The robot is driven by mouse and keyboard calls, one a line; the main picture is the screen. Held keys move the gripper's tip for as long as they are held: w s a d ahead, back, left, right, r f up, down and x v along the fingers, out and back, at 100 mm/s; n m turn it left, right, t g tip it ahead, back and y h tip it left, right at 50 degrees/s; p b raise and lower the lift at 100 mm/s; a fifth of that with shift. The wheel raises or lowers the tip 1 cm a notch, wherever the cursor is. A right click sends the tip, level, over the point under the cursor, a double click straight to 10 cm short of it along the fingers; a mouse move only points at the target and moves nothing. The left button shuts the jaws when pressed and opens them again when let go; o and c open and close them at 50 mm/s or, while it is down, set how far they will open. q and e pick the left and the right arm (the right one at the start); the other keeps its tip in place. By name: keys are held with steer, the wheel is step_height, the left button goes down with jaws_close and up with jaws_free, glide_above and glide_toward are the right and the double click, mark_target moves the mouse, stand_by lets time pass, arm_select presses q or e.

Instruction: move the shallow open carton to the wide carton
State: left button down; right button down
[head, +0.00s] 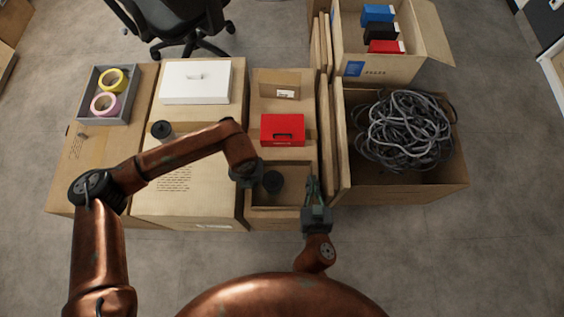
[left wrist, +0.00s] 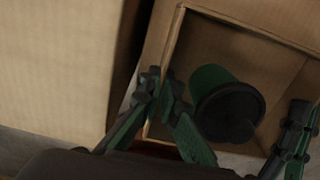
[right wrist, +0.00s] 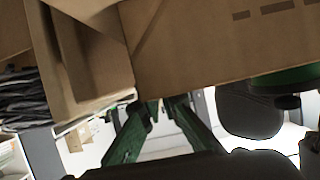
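The shallow open carton (head: 262,212) stands at the front middle in the head view, with a dark green lidded tub (head: 273,181) inside. In the left wrist view the carton (left wrist: 276,28) and the tub (left wrist: 222,98) show close up. My left gripper (head: 246,176) is at its left wall, fingers (left wrist: 162,82) closed across the rim. My right gripper (head: 313,188) is at its right wall; its fingers (right wrist: 165,103) appear closed on that rim, tips partly hidden. The wide carton appears to be the broad closed one (head: 200,208) on the left, bearing a white box (head: 196,82) and a dark tub (head: 162,130).
A carton with a red box (head: 283,130) stands directly behind. Flat cardboard panels (head: 327,140) and an open carton (head: 435,190) of grey cable stand close on the right. At far left a carton (head: 75,185) bears a grey tray (head: 124,118) of tape rolls. Front floor is free.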

arm_select(q)
steer(key=shift+r, duration=0.1)
arm_select(e)
steer(key=shift+r, duration=0.1)
